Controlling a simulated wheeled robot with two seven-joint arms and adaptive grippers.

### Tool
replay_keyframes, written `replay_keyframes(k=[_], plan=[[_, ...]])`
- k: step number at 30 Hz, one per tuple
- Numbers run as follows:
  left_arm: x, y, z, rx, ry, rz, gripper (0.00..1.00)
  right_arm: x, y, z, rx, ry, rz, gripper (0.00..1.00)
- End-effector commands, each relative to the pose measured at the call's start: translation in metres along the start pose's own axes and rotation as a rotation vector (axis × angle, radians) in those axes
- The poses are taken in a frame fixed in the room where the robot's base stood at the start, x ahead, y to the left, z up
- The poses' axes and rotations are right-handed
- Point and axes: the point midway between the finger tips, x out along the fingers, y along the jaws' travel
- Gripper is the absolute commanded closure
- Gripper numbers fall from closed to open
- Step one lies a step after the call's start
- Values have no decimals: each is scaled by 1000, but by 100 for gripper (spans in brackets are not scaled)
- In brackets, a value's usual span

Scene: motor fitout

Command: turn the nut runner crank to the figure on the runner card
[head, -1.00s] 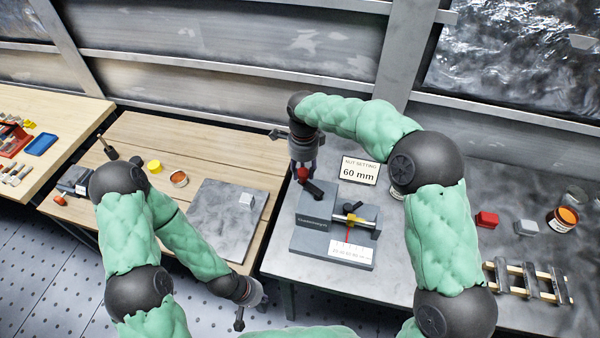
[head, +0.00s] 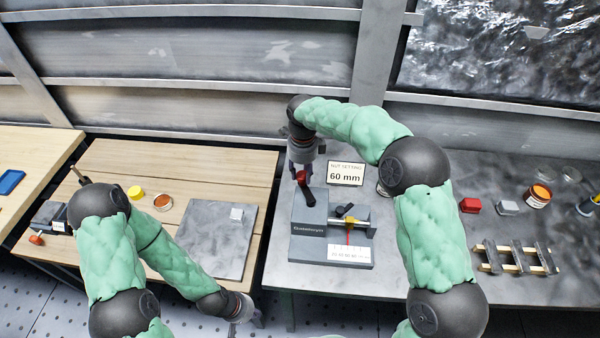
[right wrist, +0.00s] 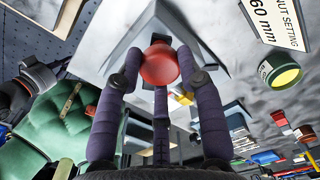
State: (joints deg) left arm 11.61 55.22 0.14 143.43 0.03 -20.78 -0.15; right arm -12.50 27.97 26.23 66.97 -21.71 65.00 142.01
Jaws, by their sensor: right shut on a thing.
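The nut runner (head: 309,229) is a grey block on the right bench, with a white scale plate (head: 343,254) and a red pointer (head: 348,236) over it. The pointer's exact reading is too small to tell. The runner card (head: 345,173) stands behind it and reads "NUT SETTING 60 mm". The dark crank arm (head: 308,196) points back towards its red knob (head: 302,178). My right gripper (head: 301,171) is shut on this knob from above; in the right wrist view the fingers surround the red knob (right wrist: 159,63). My left gripper (head: 254,315) hangs low beside the wooden table, its fingers unclear.
Right of my right arm lie a red block (head: 470,205), a grey block (head: 507,208), an orange-topped tin (head: 538,195) and a slatted rack (head: 515,257). The wooden table (head: 200,158) at left holds a grey plate (head: 215,240), a yellow cap (head: 136,192) and a second small device.

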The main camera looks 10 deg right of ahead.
Motion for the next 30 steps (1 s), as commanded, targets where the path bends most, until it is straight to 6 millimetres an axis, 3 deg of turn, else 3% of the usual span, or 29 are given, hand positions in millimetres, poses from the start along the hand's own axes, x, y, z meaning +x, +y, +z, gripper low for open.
replay_keyframes(k=[11, 12, 14, 25, 30], plan=[[0, 0, 0, 0, 0, 0, 100, 2, 0, 0, 3, 1, 2, 100], [0, 0, 0, 0, 0, 0, 100, 2, 0, 0, 2, 1, 2, 54], [0, 0, 0, 0, 0, 0, 100, 1, 0, 0, 2, 1, 2, 38], [0, 0, 0, 0, 0, 0, 100, -2, 0, 0, 2, -1, 0, 38], [0, 0, 0, 0, 0, 0, 100, -20, -1, 1, 2, -2, -2, 38]])
